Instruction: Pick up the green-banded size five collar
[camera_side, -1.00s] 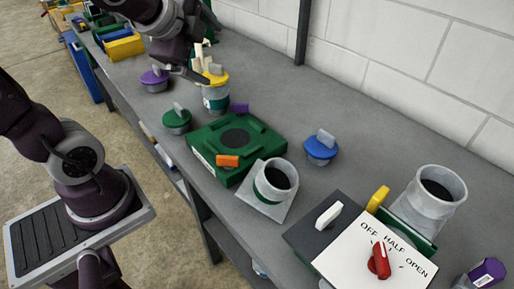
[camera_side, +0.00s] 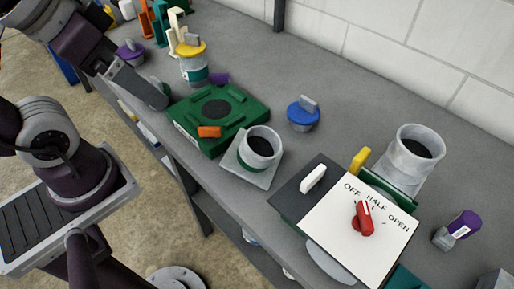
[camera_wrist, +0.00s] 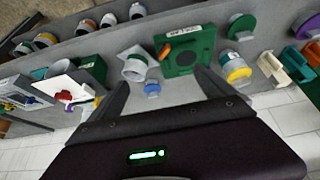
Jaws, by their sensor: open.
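A grey collar (camera_side: 262,146) with a dark green band stands on a square grey plate, beside the green box, in the side view. It also shows in the wrist view (camera_wrist: 134,66), left of the green box. No size mark is readable on it. My gripper (camera_side: 152,92) is at the upper left, by the green box's left corner, apart from the collar. In the wrist view my gripper (camera_wrist: 163,84) has its two fingers spread wide with nothing held between them.
The green box (camera_side: 218,110) carries an orange piece. A blue knobbed lid (camera_side: 303,114), a yellow-topped can (camera_side: 193,64) and a larger grey collar (camera_side: 408,158) stand around. A white dial panel (camera_side: 350,232) lies in front. Bare bench is at the back right, along the wall.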

